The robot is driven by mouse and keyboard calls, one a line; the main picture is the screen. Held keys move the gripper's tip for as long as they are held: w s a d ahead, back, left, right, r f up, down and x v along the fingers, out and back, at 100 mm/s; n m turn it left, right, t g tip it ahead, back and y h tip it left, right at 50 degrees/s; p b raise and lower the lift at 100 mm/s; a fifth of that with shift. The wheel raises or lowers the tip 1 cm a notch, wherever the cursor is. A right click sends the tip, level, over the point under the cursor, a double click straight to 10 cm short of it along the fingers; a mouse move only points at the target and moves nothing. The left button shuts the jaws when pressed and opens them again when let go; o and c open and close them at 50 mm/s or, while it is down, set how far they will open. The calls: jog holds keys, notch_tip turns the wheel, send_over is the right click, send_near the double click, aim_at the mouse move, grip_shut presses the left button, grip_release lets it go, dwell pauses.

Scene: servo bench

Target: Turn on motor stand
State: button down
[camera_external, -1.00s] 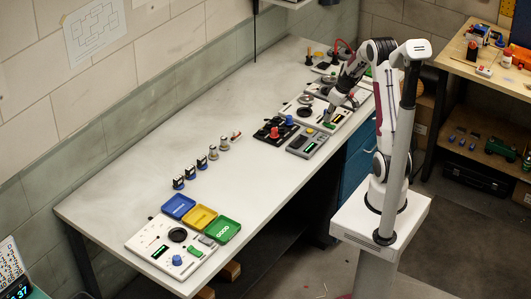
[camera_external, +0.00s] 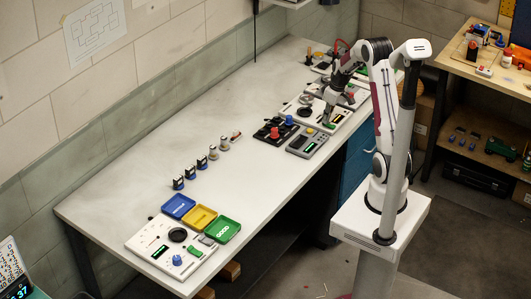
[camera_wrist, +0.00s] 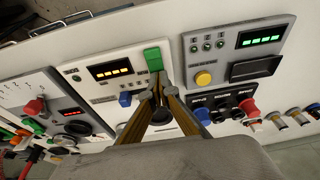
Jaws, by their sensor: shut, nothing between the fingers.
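A white panel (camera_wrist: 110,75) lies under my gripper in the wrist view. I see no label that names it as the motor stand. It has a lit orange display (camera_wrist: 110,71), a blue knob (camera_wrist: 125,99) and a green switch (camera_wrist: 154,58). My gripper (camera_wrist: 157,88) is shut and empty, its tips just below the green switch in the picture. I cannot tell whether they touch it. In the external view my gripper (camera_external: 328,120) points down over the white panel (camera_external: 297,107) at the bench's right edge.
A grey box (camera_wrist: 240,55) with a yellow button and a black block (camera_wrist: 215,108) with knobs stand right in the wrist view. Another panel (camera_wrist: 48,90) with a red display is at left. Coloured trays (camera_external: 200,217) and small motors (camera_external: 202,161) stand farther along the bench (camera_external: 130,205).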

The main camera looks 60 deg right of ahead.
aim_at(334, 126)
jog(key=shift+f+g, duration=0.15)
jog(key=shift+g, duration=0.15)
jog(key=shift+s, duration=0.25)
jog(key=shift+s+r, duration=0.2)
jog(key=shift+s, duration=0.25)
jog(key=shift+s, duration=0.1)
jog(key=shift+r, duration=0.15)
dwell(0.3)
notch_tip(334, 126, up, 12)
jog(key=s, duration=0.2)
jog(key=shift+d+f, duration=0.15)
jog(key=shift+f, duration=0.1)
dwell(0.3)
dwell(0.7)
